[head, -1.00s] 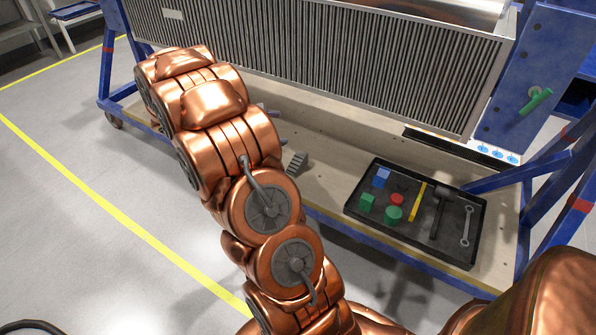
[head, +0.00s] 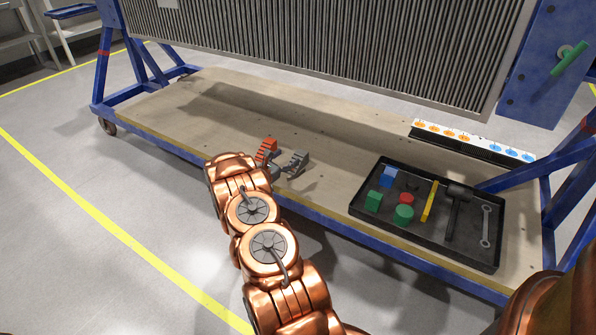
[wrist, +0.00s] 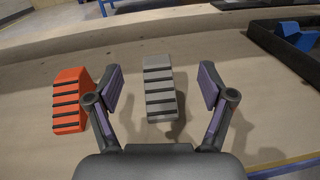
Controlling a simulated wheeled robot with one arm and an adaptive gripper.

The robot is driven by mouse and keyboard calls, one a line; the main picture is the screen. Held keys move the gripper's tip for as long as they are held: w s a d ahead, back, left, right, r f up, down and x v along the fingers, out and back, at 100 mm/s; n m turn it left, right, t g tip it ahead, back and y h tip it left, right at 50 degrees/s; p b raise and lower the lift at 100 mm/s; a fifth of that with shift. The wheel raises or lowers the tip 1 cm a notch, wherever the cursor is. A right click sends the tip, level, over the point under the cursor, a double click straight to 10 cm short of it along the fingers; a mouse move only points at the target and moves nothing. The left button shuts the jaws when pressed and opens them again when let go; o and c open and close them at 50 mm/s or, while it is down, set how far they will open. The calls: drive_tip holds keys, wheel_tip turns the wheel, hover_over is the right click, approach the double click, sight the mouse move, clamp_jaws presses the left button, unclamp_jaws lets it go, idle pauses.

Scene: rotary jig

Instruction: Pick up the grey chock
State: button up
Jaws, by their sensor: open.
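The grey chock (wrist: 160,88), a stepped wedge with dark ribs, lies on the wooden deck in the middle of the wrist view. In the head view the grey chock (head: 297,162) sits just beyond the end of my arm. My gripper (wrist: 161,87) is open and empty. Its two fingers stand left and right of the grey chock in the wrist view, with a gap visible on each side. An orange chock (wrist: 69,100) lies to the left, outside the left finger. It also shows in the head view (head: 267,147).
A black tray (head: 365,207) with coloured blocks, a hammer and a wrench lies to the right on the wooden deck (head: 200,110). A blue frame post (head: 515,178) rises beyond it. A large ribbed panel (head: 300,45) hangs above the deck. The deck's left part is clear.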

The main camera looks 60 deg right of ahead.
drive_tip(key=n+t+b, duration=0.1)
approach(299, 156)
drive_tip(key=shift+d+f, duration=0.15)
drive_tip(key=shift+d, duration=0.9)
drive_tip(key=shift+w+d+f, duration=0.1)
drive_tip(key=shift+d, duration=0.05)
drive_tip(key=shift+d+f+b, duration=0.1)
drive_tip(key=shift+d+b, duration=1.65)
drive_tip(key=shift+d, duration=2.05)
drive_tip(key=shift+c, duration=0.3)
drive_tip(key=c, duration=1.4)
drive_tip(key=shift+r, duration=0.3)
